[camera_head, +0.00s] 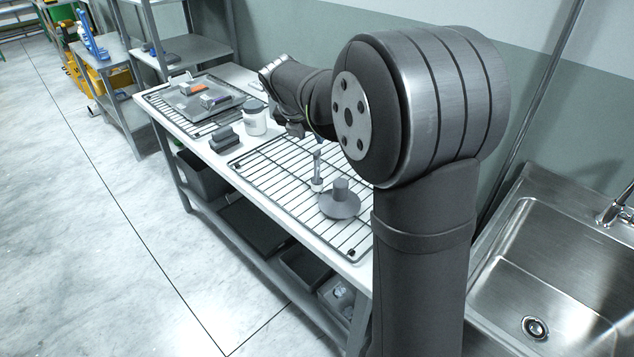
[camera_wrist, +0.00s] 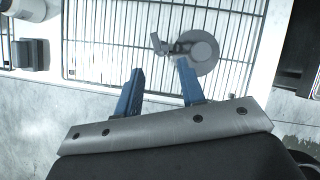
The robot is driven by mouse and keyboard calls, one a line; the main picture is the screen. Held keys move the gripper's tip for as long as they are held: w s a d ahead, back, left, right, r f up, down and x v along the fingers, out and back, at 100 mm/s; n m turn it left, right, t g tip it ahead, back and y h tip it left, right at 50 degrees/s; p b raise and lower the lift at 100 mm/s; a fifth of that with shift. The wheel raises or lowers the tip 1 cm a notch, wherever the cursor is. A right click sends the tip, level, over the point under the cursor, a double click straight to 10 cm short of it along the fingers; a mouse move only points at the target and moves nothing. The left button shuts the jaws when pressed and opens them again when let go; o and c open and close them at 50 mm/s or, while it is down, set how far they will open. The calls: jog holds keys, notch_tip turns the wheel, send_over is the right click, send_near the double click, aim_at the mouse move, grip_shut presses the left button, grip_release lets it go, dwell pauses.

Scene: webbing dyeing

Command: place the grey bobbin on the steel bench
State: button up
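The grey bobbin (camera_head: 340,202), as I take it, is a round flange with a short post on top. It sits on the wire rack on the long white-topped table. It also shows in the wrist view (camera_wrist: 204,56), beyond the right fingertip. My gripper (camera_wrist: 159,67) is open, with two blue fingers apart and nothing seen held between them.
A pale jar (camera_head: 254,120) and a dark block (camera_head: 224,140) stand left of the wire rack (camera_head: 283,190). A tray (camera_head: 205,98) lies farther left. A steel sink (camera_head: 555,285) is at right.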

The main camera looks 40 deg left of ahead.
aim_at(316, 154)
jog(key=s+d+t+y, duration=0.1)
jog(key=s+d+t, duration=0.1)
jog(key=s, duration=0.3)
jog(key=shift+y, duration=0.4)
jog(key=x, duration=1.1)
jog(key=w+x, duration=0.1)
jog(key=x, duration=0.5)
jog(key=shift+r, duration=0.4)
grip_shut()
